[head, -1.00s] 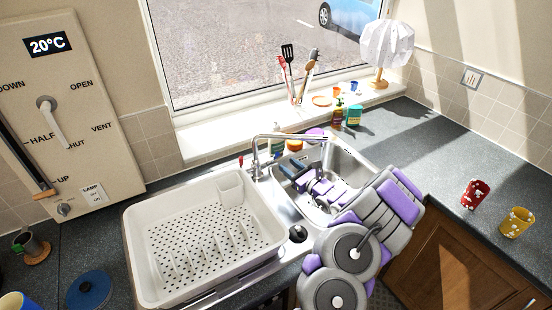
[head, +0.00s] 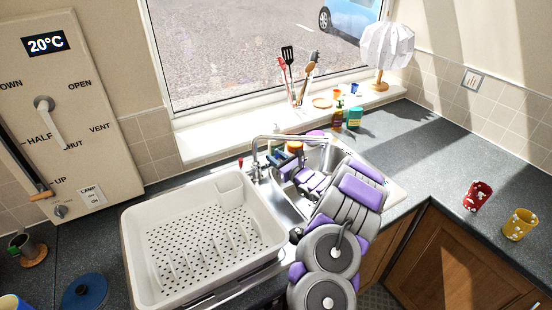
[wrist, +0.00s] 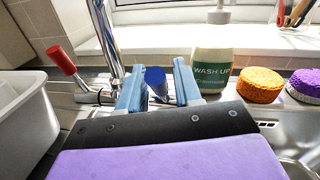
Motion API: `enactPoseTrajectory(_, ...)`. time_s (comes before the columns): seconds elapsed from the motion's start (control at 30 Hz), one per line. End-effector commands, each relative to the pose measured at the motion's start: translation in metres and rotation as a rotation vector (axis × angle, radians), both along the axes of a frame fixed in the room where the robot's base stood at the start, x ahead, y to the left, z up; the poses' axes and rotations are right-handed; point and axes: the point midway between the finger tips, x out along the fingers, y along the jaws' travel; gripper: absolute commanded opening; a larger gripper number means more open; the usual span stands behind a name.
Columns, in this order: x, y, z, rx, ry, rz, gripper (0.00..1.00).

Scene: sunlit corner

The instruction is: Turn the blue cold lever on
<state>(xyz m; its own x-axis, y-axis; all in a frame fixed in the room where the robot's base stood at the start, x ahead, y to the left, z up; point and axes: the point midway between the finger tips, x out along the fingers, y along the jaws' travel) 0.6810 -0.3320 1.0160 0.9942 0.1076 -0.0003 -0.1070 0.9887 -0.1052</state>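The blue cold lever (wrist: 156,80) shows its blue end in the wrist view, between the two fingers of my gripper (wrist: 157,78). The fingers stand apart on either side of it; I cannot tell how deep it lies between them. In the head view my gripper (head: 281,161) is just right of the chrome tap (head: 256,165), and the blue lever is hidden there. The red lever (wrist: 62,60) sticks up left of the tap in the wrist view, outside my gripper. It also shows in the head view (head: 241,161).
A green "WASH UP" bottle (wrist: 212,60), an orange sponge (wrist: 259,85) and a purple one (wrist: 305,86) stand behind the sink. A white dish rack (head: 135,240) fills the left drainer. The worktop (head: 440,160) at right is mostly clear.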

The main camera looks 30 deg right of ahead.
Motion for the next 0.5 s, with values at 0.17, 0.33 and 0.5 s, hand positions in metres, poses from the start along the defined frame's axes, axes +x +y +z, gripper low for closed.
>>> enactPoseTrajectory(0.17,-0.0001,-0.0001,-0.0001,0.000,0.000,0.000,0.16)
enactPoseTrajectory(0.33,-0.0002,-0.0005,-0.0001,0.000,0.000,-0.001,0.00)
enactPoseTrajectory(0.5,-0.0003,-0.0009,-0.0002,0.000,0.000,-0.001,0.00)
